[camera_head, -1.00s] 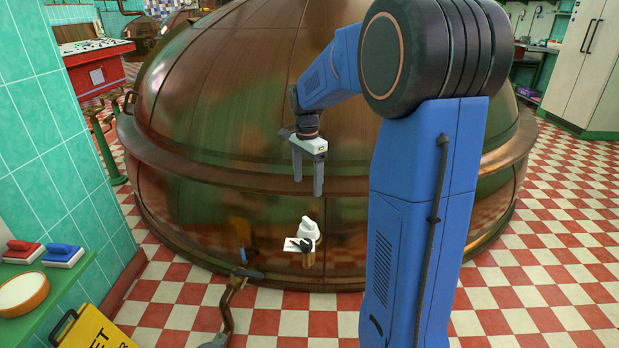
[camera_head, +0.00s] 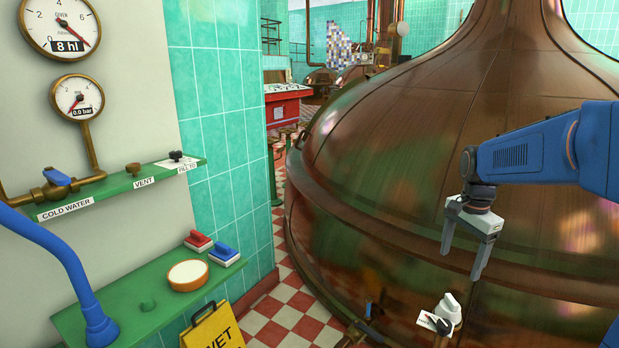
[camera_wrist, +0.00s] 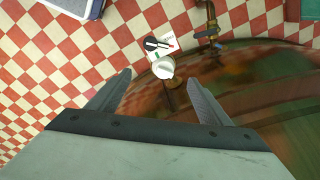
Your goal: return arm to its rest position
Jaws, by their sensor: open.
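My gripper (camera_head: 462,262) hangs at the end of my blue arm on the right of the head view, in front of the copper kettle (camera_head: 400,130). Its two grey fingers point down, stand apart and have nothing between them. In the wrist view my gripper (camera_wrist: 160,88) also shows spread, empty fingers. Below it, near the kettle's lower wall, are a white knob (camera_head: 448,308) and a small white plate with a black handle (camera_head: 434,322). The fingers are clear of both. The rest of my arm runs off the right edge.
On the left, a green shelf (camera_head: 130,312) holds a red block (camera_head: 198,242), a blue block (camera_head: 224,255) and a round bowl-like dish (camera_head: 188,275). Gauges and a pipe with a blue-handled valve (camera_head: 57,178) are above. A yellow sign (camera_head: 212,328) stands below. Checkered floor (camera_head: 290,305) shows between wall and kettle.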

